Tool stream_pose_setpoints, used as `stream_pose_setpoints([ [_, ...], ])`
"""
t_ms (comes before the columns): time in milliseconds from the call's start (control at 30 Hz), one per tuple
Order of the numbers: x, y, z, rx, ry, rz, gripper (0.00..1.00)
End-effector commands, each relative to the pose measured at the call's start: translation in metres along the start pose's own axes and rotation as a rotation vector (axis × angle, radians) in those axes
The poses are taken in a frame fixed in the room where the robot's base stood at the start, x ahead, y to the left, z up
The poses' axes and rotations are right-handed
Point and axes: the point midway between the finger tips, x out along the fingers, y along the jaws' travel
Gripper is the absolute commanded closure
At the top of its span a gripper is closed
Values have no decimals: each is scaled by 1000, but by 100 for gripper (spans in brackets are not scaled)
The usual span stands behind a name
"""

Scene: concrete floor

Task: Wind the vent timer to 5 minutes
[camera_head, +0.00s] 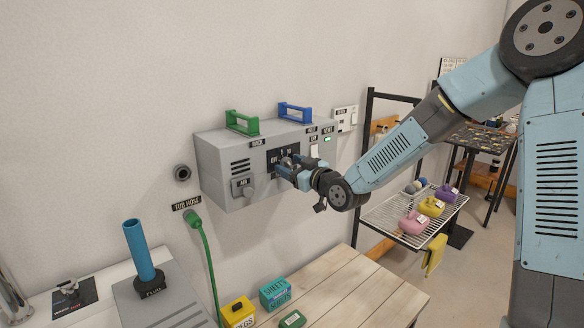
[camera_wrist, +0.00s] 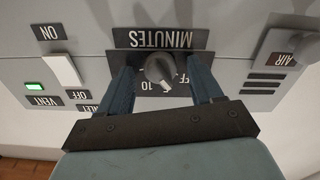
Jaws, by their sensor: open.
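The vent timer is a grey round knob (camera_wrist: 160,68) on a black plate marked MINUTES (camera_wrist: 160,39), which appears upside down in the wrist view. The knob has a white mark on its lower side in that view, near the partly hidden OFF and 10 lettering. My gripper (camera_wrist: 162,76) is open, one finger on each side of the knob, with visible gaps; contact cannot be seen. In the head view my gripper (camera_head: 291,166) is at the front of the grey wall box (camera_head: 225,165) and covers much of the timer.
A white switch (camera_wrist: 61,69) and a lit green lamp (camera_wrist: 35,86) sit beside the timer plate. An AIR control (camera_head: 243,187) is on the box's left part. Green (camera_head: 242,122) and blue (camera_head: 294,112) handles stand on top. A wooden table (camera_head: 350,290) is below.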

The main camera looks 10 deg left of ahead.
Motion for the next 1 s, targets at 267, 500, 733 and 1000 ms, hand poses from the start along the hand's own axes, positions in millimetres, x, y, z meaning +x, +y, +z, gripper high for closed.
stream_pose_setpoints([
  [267,-3,0,0,-1,0,0,35],
  [500,-33,1,0,-3,-2,2,35],
  [733,-79,1,1,-3,-2,3,35],
  [1000,-122,1,1,-1,-1,2,35],
])
